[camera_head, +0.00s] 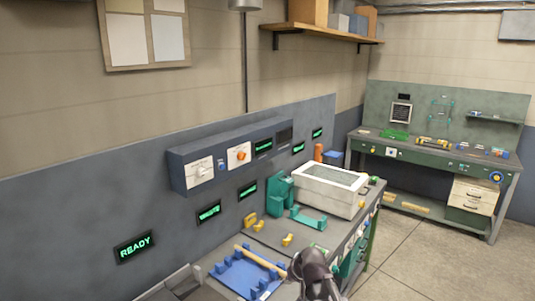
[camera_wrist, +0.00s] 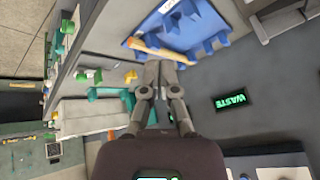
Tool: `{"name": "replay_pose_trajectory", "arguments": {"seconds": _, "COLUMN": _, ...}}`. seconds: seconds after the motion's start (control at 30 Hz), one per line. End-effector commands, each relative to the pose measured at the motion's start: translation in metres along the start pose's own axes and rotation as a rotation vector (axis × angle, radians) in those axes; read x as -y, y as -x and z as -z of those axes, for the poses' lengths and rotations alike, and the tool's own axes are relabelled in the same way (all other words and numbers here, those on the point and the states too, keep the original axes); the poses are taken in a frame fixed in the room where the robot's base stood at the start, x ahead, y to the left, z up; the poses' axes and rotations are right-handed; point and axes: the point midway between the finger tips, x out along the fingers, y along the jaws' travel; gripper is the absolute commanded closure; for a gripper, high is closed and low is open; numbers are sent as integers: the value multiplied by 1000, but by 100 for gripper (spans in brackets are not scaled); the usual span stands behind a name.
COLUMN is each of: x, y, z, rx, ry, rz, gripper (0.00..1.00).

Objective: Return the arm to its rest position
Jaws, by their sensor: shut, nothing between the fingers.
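My gripper (camera_wrist: 166,68) is shut and empty in the wrist view, its two grey fingers close together. In the head view only a dark part of my arm shows at the bottom edge, beside the bench; the fingertips cannot be made out there. A blue tray-like fixture (camera_head: 243,277) sits on the near bench with a pale wooden rod (camera_head: 260,257) lying across it. In the wrist view the blue fixture (camera_wrist: 205,32) and the rod (camera_wrist: 150,47) appear just beyond the fingertips; I cannot tell the gap.
A white lidded machine (camera_head: 326,192), a teal fixture (camera_head: 310,218) and small yellow blocks (camera_head: 287,240) stand on the bench. A grey control box (camera_head: 232,155) juts from the wall. A second workbench (camera_head: 430,150) stands at the back right. Floor (camera_head: 415,255) is open at right.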

Motion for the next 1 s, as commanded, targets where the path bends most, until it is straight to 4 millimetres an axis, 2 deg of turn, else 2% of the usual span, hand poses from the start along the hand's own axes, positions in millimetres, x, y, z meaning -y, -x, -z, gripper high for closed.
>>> {"name": "replay_pose_trajectory", "arguments": {"seconds": 0.03, "x": -13, "y": 2, "z": -28, "rx": 61, "ry": -11, "rz": -31, "gripper": 100}}
{"name": "replay_pose_trajectory", "arguments": {"seconds": 0.2, "x": -50, "y": 18, "z": -96, "rx": 264, "ry": -54, "rz": -136, "gripper": 100}}
{"name": "replay_pose_trajectory", "arguments": {"seconds": 0.3, "x": -65, "y": 29, "z": -126, "rx": 358, "ry": -83, "rz": -187, "gripper": 100}}
{"name": "replay_pose_trajectory", "arguments": {"seconds": 0.4, "x": -75, "y": 37, "z": -146, "rx": 424, "ry": -104, "rz": -224, "gripper": 100}}
{"name": "replay_pose_trajectory", "arguments": {"seconds": 0.57, "x": -81, "y": 44, "z": -159, "rx": 471, "ry": -122, "rz": -251, "gripper": 100}}
{"name": "replay_pose_trajectory", "arguments": {"seconds": 1.0, "x": -81, "y": 45, "z": -159, "rx": 473, "ry": -122, "rz": -251, "gripper": 100}}
